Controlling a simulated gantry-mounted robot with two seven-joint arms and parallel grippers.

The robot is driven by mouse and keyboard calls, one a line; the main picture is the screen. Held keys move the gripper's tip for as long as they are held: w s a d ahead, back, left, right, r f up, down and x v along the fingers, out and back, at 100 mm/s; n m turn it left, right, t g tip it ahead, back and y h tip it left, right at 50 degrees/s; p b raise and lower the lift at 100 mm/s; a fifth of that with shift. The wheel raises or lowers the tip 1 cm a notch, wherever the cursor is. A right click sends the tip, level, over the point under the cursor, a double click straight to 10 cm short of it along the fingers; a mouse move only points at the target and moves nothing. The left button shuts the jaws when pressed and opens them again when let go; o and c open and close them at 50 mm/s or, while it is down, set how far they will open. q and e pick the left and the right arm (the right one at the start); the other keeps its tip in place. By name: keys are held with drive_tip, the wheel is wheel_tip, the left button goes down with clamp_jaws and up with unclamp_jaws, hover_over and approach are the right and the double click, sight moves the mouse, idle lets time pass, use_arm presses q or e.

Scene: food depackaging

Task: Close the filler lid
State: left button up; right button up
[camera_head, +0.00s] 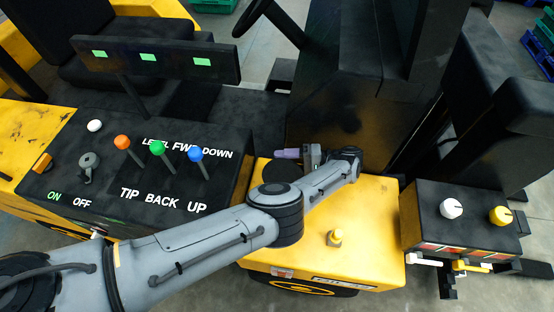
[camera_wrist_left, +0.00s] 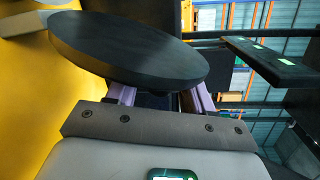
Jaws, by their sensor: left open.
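The filler lid seems to be the black disc (camera_head: 276,171) at the back left of the yellow housing (camera_head: 375,215), partly hidden by my left arm in the head view. In the left wrist view the black disc (camera_wrist_left: 125,48) is large and stands apart from the yellow surface along much of its rim. My left gripper (camera_head: 287,153) is open, just behind the disc in the head view. Its purple fingers (camera_wrist_left: 160,98) pass behind the disc's edge in the wrist view, which hides their tips. I cannot tell whether they touch it. My right gripper is not in view.
A black lever panel (camera_head: 150,180) with orange, green and blue knobs stands left. A small yellow knob (camera_head: 335,238) stands on the housing's front. A black control box (camera_head: 460,225) with white and yellow knobs is right. A tall black column (camera_head: 350,100) rises behind.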

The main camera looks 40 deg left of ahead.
sight(282, 172)
use_arm(q)
drive_tip(key=shift+d, duration=0.1)
clamp_jaws()
idle(0.4)
drive_tip(key=shift+r+p, duration=0.2)
drive_tip(key=shift+p, duration=0.2)
drive_tip(key=s+r+n+p, duration=0.1)
drive_tip(key=p, duration=0.2)
drive_tip(key=s+d+n+t+p, duration=0.1)
drive_tip(key=n+p, duration=0.1)
drive_tip(key=p, duration=0.2)
drive_tip(key=s+d+r+n+p, duration=0.1)
drive_tip(key=s+n+p, duration=0.1)
drive_tip(key=p, duration=0.2)
drive_tip(key=shift+r, duration=0.3)
drive_tip(key=shift+s+d+n+t+p, duration=0.1)
drive_tip(key=shift+s+n+t+p, duration=0.2)
drive_tip(key=shift+p, duration=0.2)
drive_tip(key=shift+s+d+f+n+p, duration=0.1)
drive_tip(key=shift+s+f+n+p, duration=0.05)
drive_tip(key=shift+n+p, duration=0.15)
